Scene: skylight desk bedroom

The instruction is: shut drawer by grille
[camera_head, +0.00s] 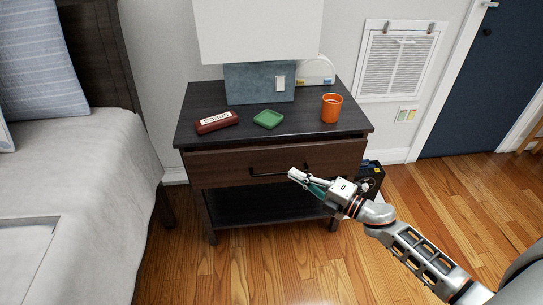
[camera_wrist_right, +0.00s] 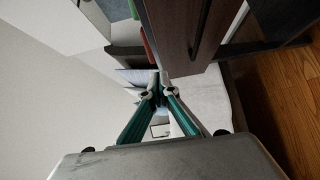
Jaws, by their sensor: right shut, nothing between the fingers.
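The drawer (camera_head: 220,173) is the brown wooden front below the top of the dark nightstand, with a long dark bar handle (camera_head: 268,174). The drawer front (camera_wrist_right: 182,32) also fills the upper middle of the right wrist view. The white grille (camera_head: 398,66) is on the wall to the right. My right gripper (camera_head: 293,175) is shut and empty, its tips in front of the drawer near the handle's right part; contact is unclear. Its fingertips (camera_wrist_right: 158,88) meet in the right wrist view. My left gripper is not in view.
A bed (camera_head: 70,170) stands left. A black box (camera_head: 371,176) stands on the floor at right. Front floor (camera_head: 230,275) is clear.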

